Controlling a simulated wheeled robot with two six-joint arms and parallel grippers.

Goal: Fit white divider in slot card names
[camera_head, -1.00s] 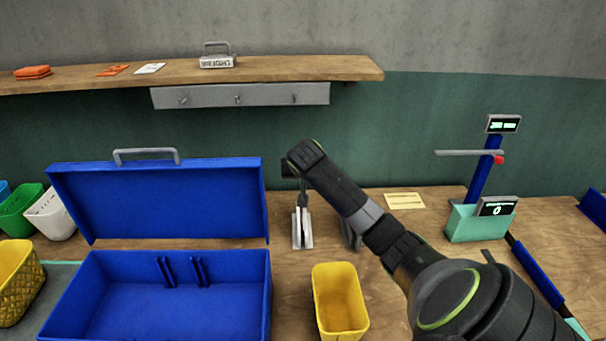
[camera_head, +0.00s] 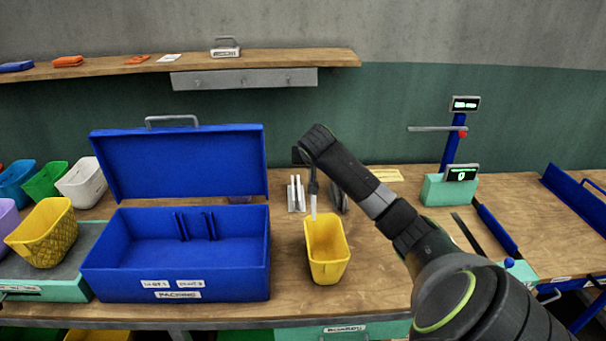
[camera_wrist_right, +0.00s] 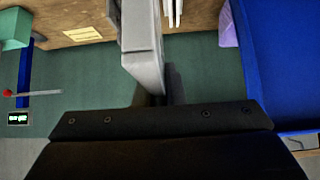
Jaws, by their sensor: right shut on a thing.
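The gripper also shows in the right wrist view (camera_wrist_right: 152,98). A white rack (camera_head: 297,194) with upright white pieces stands just behind and left of the gripper. The open blue case (camera_head: 105,272) is to the left, with two pairs of dark blue rails (camera_head: 180,226) (camera_head: 209,226) at its back wall. Small white labels are on its front. A yellow card (camera_head: 386,175) lies on the table, its writing unreadable. My left gripper is not in view.
A yellow bin (camera_head: 328,270) stands between the case and my right arm. A grey stand (camera_head: 338,197) is behind my arm. The case's raised lid (camera_head: 180,160) blocks its back. A green device with displays (camera_head: 450,190) stands right. Coloured bins (camera_head: 45,230) crowd the left.

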